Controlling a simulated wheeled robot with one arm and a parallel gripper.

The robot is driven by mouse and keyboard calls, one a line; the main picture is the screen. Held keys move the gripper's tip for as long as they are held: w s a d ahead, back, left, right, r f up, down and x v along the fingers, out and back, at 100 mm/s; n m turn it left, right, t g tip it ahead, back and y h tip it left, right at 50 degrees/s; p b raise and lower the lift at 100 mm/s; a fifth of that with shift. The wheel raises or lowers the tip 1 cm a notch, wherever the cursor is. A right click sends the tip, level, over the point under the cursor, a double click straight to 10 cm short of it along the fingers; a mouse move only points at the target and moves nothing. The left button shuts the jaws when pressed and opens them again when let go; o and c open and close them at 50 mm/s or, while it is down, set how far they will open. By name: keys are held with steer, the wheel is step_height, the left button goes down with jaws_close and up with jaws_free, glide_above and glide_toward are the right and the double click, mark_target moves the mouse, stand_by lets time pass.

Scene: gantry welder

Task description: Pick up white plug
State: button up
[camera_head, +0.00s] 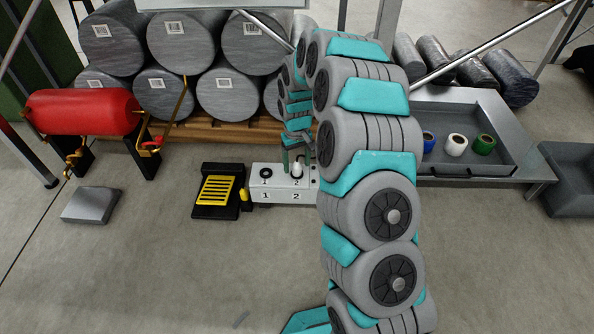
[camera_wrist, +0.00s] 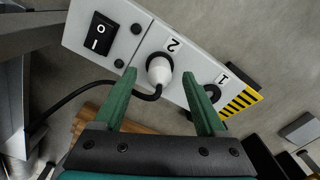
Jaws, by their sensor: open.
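The white plug (camera_wrist: 159,74) sits in the socket marked 2 on the white socket box (camera_wrist: 189,42), with a black cable running from it. In the head view the plug (camera_head: 297,169) stands upright on the box (camera_head: 283,196), partly hidden by my arm. My gripper (camera_wrist: 166,78) is open, with its two green fingers on either side of the plug in the wrist view. No contact between fingers and plug is visible. In the head view my gripper (camera_head: 296,152) is just above the plug.
Socket 1 (camera_wrist: 213,92) is empty beside the plug, and a black rocker switch (camera_wrist: 98,34) is at the box's other end. A black-yellow pedal (camera_head: 217,190) stands left of the box. A grey table (camera_head: 480,172) with several spools stands at right. Stacked grey cylinders (camera_head: 185,42) are behind.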

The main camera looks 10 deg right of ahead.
step_height(320, 180, down, 2)
steer(key=shift+f, duration=0.1)
steer(key=shift+c, duration=0.3)
jaws_close()
stand_by(0.3)
